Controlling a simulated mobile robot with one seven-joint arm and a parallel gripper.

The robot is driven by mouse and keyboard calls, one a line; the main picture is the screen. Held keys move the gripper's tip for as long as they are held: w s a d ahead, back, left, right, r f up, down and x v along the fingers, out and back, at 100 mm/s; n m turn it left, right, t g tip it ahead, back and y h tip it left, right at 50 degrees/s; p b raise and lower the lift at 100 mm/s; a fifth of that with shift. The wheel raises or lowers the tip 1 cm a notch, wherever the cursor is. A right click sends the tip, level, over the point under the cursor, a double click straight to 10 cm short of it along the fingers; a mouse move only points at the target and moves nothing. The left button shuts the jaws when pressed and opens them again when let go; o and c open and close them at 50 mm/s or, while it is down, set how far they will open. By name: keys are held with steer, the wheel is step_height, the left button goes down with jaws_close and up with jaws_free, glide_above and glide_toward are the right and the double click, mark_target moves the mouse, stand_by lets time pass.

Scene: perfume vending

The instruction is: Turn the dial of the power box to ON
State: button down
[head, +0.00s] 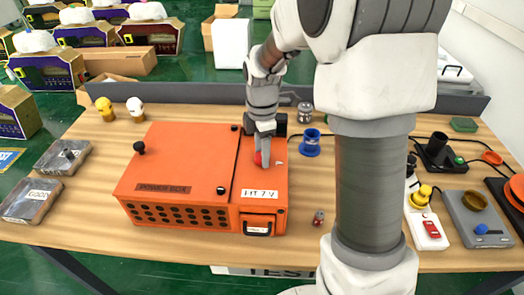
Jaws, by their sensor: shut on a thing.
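The orange power box (178,172) sits on the wooden table, left of my arm's column. It bears a "POWER BOX" plate on its lid and a white label on its right-hand section. A red dial (258,159) shows on the top of that right-hand section, mostly hidden by my gripper. My gripper (265,160) points down onto the dial, with its fingers closed around it. The dial's pointer and any ON mark are too small or hidden to read.
A blue cylinder part (311,143) and a small metal can (305,112) stand right of the box. Two small figures (120,110) stand behind it. Grey cases (32,199) lie at the left. Several devices, including a red-and-white switch (427,229), crowd the right. The front table edge is mostly clear.

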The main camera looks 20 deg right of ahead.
steer(key=m, duration=0.4)
steer(key=shift+m, duration=0.3)
steer(key=m, duration=0.9)
steer(key=shift+m+p, duration=0.35)
steer(key=shift+m, duration=1.75)
steer(key=shift+c, duration=1.5)
jaws_free()
